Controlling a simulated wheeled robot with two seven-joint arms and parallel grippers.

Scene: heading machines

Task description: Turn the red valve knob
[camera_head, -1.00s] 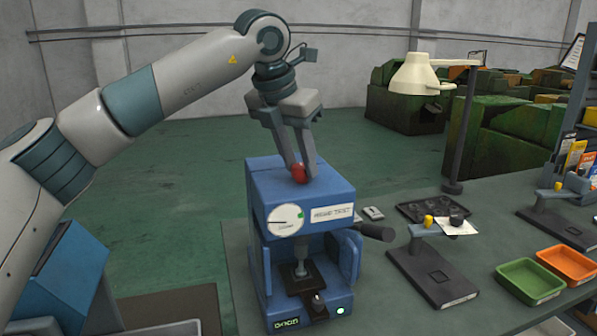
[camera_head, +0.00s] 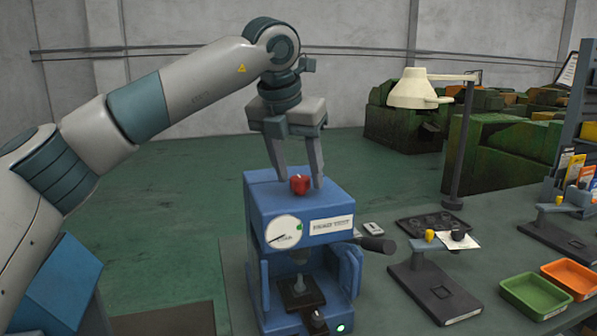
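The red valve knob (camera_head: 299,184) sits on top of the blue press-like machine (camera_head: 283,200), which has a round white gauge (camera_head: 283,232) and a label plate on its front. My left gripper (camera_head: 300,182) points down over the machine top, its two fingers spread apart on either side of the knob. Gaps show between the knob and both fingers, wider on the left. The gripper is open and holds nothing. My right gripper is not in view.
The machine stands on a grey-green bench (camera_head: 400,215). A lever handle (camera_head: 378,244) sticks out at its right. A lamp (camera_head: 420,90), a dark tray (camera_head: 433,223), a green bin (camera_head: 535,295) and an orange bin (camera_head: 572,278) are farther right.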

